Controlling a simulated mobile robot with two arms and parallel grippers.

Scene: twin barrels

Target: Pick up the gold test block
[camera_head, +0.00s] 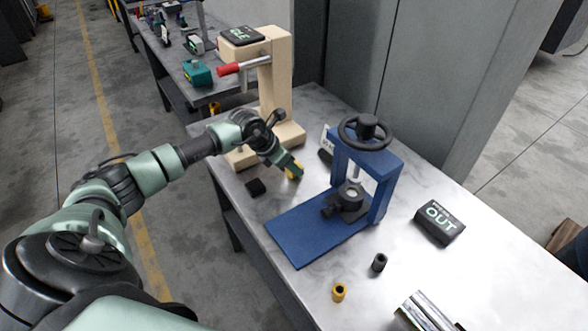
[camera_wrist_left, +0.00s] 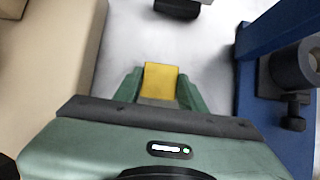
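The gold test block (camera_head: 294,171) is at the tip of my left gripper (camera_head: 290,168), low over the table between the beige press and the blue press. In the left wrist view the yellow block (camera_wrist_left: 160,80) fills the space between the two green fingers (camera_wrist_left: 160,90), with no clear gap on either side. The left gripper looks shut on it. In the head view the fingers partly hide the block, and I cannot tell whether it touches the table. My right gripper is in neither view.
The blue press (camera_head: 310,232) with a black handwheel stands right of my gripper; the beige press (camera_head: 278,80) with a red handle stands behind.

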